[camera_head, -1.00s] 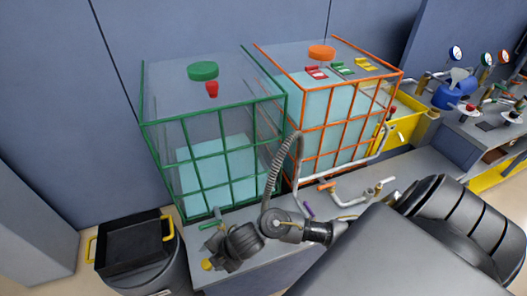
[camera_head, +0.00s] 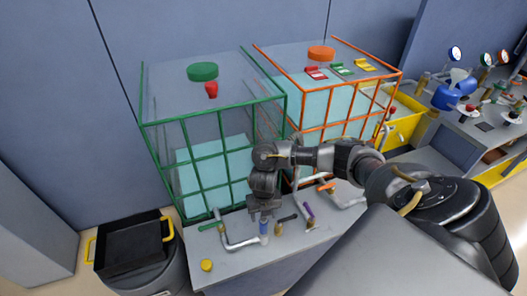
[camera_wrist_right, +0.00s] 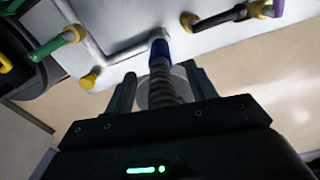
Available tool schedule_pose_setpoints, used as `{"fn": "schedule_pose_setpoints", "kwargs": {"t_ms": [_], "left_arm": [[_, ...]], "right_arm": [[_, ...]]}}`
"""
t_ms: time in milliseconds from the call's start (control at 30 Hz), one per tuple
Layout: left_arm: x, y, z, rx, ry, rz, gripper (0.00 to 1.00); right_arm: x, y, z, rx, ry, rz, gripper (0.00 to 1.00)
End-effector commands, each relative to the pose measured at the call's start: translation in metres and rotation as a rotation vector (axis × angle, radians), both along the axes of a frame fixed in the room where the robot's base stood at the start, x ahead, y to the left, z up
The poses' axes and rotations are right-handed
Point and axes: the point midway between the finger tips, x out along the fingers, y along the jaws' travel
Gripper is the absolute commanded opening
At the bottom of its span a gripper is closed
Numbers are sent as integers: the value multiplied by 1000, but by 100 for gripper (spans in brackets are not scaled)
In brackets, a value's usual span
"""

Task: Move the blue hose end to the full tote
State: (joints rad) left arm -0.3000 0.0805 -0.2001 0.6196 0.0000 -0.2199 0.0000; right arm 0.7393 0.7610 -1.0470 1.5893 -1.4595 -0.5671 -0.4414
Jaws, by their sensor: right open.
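The blue hose end (camera_head: 264,229) stands at the front of the grey bench, close to a grey pipe by the green-framed tote (camera_head: 205,150). My right gripper (camera_head: 263,211) points down at it from above. In the right wrist view, the blue end (camera_wrist_right: 159,49) joins a grey ribbed hose (camera_wrist_right: 162,82), which lies between the open fingers of the gripper (camera_wrist_right: 160,88). I see gaps beside the hose. The orange-framed tote (camera_head: 318,100) holds liquid to a higher level than the green one. My left gripper is out of view.
Green (camera_head: 210,226), dark (camera_head: 287,218) and purple (camera_head: 308,209) valve handles sit near the hose, with an orange one (camera_head: 326,186) behind. A yellow cap (camera_head: 206,265) is at the bench's front left. A black tray (camera_head: 130,250) stands on the left.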

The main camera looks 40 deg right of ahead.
Motion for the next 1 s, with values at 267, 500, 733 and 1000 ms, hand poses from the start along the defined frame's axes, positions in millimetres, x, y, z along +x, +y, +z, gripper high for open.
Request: {"fn": "schedule_pose_setpoints", "kwargs": {"t_ms": [267, 500, 733, 1000], "left_arm": [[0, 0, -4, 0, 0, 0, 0], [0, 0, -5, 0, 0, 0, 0], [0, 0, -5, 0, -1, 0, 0], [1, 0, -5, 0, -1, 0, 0]], "right_arm": [[-1, 0, -52, 0, 4, -4, 56], [-1, 0, -81, -1, 3, -2, 56], [-1, 0, -88, 0, 0, 0, 56], [-1, 0, -88, 0, 0, -1, 46]]}}
